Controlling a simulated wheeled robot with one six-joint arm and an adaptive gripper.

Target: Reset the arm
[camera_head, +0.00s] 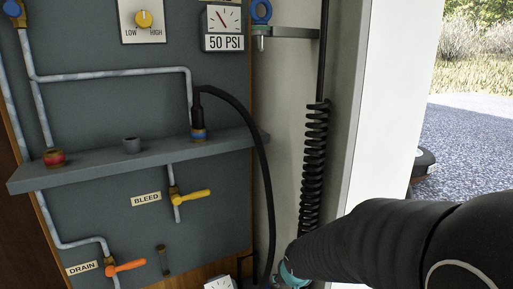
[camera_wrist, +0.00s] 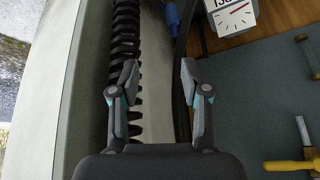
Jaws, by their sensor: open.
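My gripper (camera_wrist: 158,82) shows in the wrist view with its two fingers spread apart and nothing between them. A black coiled hose (camera_wrist: 124,45) hangs behind the left finger, and a pale wall strip lies behind the gap. In the head view my dark arm reaches in from the lower right. Its end is at the bottom, near the lower end of the coiled hose (camera_head: 314,160), and the fingers are hidden there. I cannot tell whether the arm touches the hose.
A grey panel carries a shelf (camera_head: 95,165), a yellow bleed handle (camera_head: 192,198), an orange drain handle (camera_head: 126,267), a gauge (camera_head: 221,19) and a knob (camera_head: 144,19). A black hose (camera_head: 262,165) is plugged in at the shelf. A white post (camera_head: 390,100) stands right, with open ground beyond.

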